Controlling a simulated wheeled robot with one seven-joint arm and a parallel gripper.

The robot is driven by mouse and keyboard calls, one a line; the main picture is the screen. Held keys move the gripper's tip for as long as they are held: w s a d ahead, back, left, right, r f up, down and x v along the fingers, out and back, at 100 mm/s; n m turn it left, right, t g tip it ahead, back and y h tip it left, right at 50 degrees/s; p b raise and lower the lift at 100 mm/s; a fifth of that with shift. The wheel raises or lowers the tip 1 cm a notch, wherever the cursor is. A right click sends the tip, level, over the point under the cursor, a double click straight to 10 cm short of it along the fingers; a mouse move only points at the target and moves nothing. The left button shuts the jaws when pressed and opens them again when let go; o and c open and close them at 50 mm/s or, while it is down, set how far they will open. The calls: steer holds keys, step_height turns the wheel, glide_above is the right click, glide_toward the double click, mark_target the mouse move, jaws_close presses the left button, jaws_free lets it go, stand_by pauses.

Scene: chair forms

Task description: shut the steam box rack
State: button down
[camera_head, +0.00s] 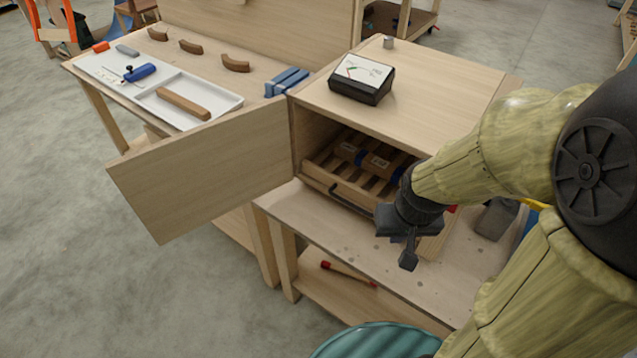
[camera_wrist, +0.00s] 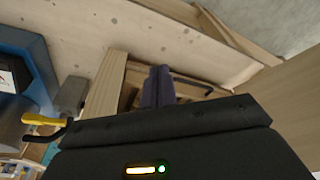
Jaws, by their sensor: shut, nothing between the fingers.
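The steam box (camera_head: 430,95) is a wooden box on a bench, with its door (camera_head: 205,170) swung wide open to the left. Its slatted rack (camera_head: 350,188) shows in the opening, with a dark bar handle (camera_head: 347,201) on its front. Wooden pieces with blue parts (camera_head: 365,157) lie on the slats. My gripper (camera_head: 408,258) is shut and empty, pointing down in front of the rack's right part, which my arm hides. In the wrist view the closed fingers (camera_wrist: 158,86) appear beside the dark handle (camera_wrist: 193,84); I cannot tell whether they touch it.
A white tray (camera_head: 225,101) with tools and several curved wooden pieces lie on the left table. A red-ended stick (camera_head: 348,274) lies on the lower shelf. Bench top (camera_head: 315,215) before the rack is clear.

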mark_target(325, 179)
steer(key=w+a+f+n+t+h, duration=0.1)
steer(key=w+a+f+n+h, duration=0.2)
steer(key=n, duration=0.4)
steer(key=w+a+f+n+t+h, duration=0.1)
steer(key=w+a+f+n+h, duration=0.3)
steer(key=n, duration=0.3)
steer(key=w+a+f+n+t+h, duration=0.1)
steer(key=w+a+f+n+h, duration=0.3)
steer(key=a+f+n+h, duration=0.1)
steer(key=shift+w+a+f+n+t, duration=0.15)
steer(key=shift+a+f+n+t, duration=0.35)
steer(key=shift+n, duration=0.7)
steer(key=w+a+f+n+t+y, duration=0.1)
steer(key=w+a+n+t, duration=0.1)
steer(key=a+n+t, duration=0.5)
steer(key=a+t, duration=0.1)
steer(key=a, duration=0.3)
steer(key=shift+w, duration=0.15)
steer(key=shift+d, duration=0.1)
steer(key=p+x, duration=0.3)
steer(key=x, duration=1.1)
steer(key=shift+f+p, duration=0.15)
steer(key=shift+p, duration=0.15)
